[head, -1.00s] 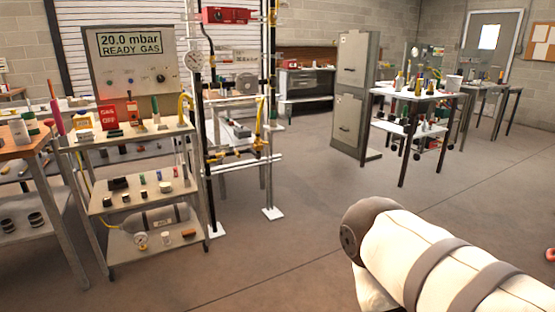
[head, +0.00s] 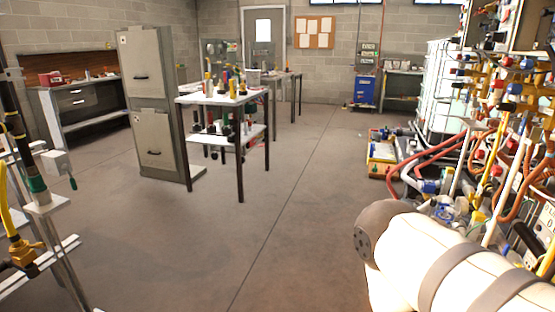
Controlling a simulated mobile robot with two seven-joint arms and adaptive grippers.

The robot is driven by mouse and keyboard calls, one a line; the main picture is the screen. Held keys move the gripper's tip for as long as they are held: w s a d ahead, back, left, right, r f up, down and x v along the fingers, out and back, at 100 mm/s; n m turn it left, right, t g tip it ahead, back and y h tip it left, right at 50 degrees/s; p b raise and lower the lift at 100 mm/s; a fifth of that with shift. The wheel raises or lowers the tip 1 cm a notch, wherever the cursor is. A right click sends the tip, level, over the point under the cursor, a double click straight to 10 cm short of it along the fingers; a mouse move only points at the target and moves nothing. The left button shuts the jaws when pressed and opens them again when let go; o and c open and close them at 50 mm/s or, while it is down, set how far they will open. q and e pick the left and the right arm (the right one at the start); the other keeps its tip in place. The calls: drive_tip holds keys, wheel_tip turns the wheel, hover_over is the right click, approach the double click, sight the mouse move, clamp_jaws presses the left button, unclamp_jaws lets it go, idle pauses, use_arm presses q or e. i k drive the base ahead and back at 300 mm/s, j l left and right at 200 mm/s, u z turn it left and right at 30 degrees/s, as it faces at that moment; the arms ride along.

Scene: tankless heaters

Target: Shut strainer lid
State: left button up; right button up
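I cannot make out a strainer or its lid for certain. At the right is a dense rack of pipes and valves (head: 490,150) with red, yellow and blue fittings; a strainer among them is too small to tell. My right arm comes in at the lower right, in front of the lower part of that rack. Its gripper does not show. My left arm and gripper are not in view.
A grey filing cabinet (head: 152,105) and a table (head: 185,97) crowded with bottles and tools stand at centre left. Yellow equipment (head: 381,158) sits on the floor by the rack. A frame with a yellow hose (head: 8,200) is at the left edge. The middle floor is clear.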

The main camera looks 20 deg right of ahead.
sight(467, 206)
drive_tip(key=i+l+z, duration=0.4)
drive_tip(key=i, duration=0.3)
drive_tip(key=i+z, duration=0.4)
drive_tip(key=i, duration=0.25)
drive_tip(key=i+j+z, duration=0.1)
drive_tip(key=i+z, duration=0.3)
drive_tip(key=i, duration=0.3)
drive_tip(key=i+z, duration=0.35)
drive_tip(key=i+j+z, duration=0.2)
drive_tip(key=i+z, duration=0.15)
drive_tip(key=i, duration=0.2)
drive_tip(key=i+j+z, duration=0.65)
drive_tip(key=i, duration=0.2)
drive_tip(key=i+z, duration=0.15)
drive_tip(key=z, duration=0.25)
drive_tip(key=i+z, duration=0.2)
drive_tip(key=z, duration=0.2)
drive_tip(key=i+j+z, duration=0.1)
drive_tip(key=z, duration=0.25)
drive_tip(key=i+j+z, duration=0.1)
drive_tip(key=z, duration=0.3)
drive_tip(key=i+j, duration=0.05)
drive_tip(key=i, duration=0.05)
